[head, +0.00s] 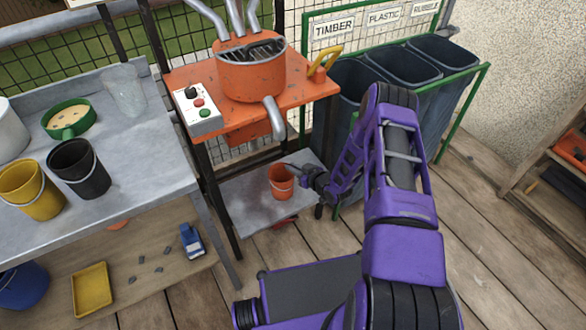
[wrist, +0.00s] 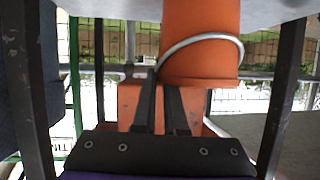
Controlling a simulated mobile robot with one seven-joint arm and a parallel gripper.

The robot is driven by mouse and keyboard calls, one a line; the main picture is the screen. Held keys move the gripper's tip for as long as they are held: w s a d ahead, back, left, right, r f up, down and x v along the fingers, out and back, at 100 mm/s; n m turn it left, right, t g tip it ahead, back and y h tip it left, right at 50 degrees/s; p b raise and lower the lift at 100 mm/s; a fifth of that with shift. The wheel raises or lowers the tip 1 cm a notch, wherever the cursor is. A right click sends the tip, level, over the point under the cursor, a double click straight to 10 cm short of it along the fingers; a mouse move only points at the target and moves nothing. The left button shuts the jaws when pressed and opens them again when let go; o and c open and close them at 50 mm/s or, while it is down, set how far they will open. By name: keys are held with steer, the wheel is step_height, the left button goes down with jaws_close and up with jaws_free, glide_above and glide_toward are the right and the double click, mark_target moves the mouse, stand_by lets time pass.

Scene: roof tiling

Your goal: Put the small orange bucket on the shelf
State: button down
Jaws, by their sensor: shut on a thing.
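The small orange bucket (head: 281,182) is upright over the grey lower shelf (head: 245,205) of the orange mixer stand, seemingly resting on it. In the wrist view, which is upside down, the bucket (wrist: 200,45) and its pale wire handle fill the top middle, against the grey shelf surface (wrist: 120,8). My gripper (head: 308,178) reaches in from the right at the bucket's side. In the wrist view its two dark fingers (wrist: 162,82) are close together at the bucket's rim and handle. The exact contact is hard to see.
The orange mixer (head: 252,75) stands above on its orange top (head: 310,93), with dark legs around the shelf. Dark bins (head: 400,68) stand behind my arm. A grey bench (head: 120,180) at left holds yellow and black buckets. A wooden shelf unit (head: 530,170) stands at right.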

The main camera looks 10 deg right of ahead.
steer(key=shift+f, duration=0.1)
steer(key=c, duration=1)
jaws_free()
steer(key=shift+o, duration=0.2)
steer(key=shift+s+d+r, duration=0.15)
steer(key=shift+s+r, duration=0.05)
steer(key=shift+r, duration=0.05)
steer(key=p+v, duration=0.1)
steer(key=v, duration=1)
steer(key=shift+s+p, duration=0.25)
steer(key=shift+p, duration=0.15)
steer(key=shift+r, duration=0.1)
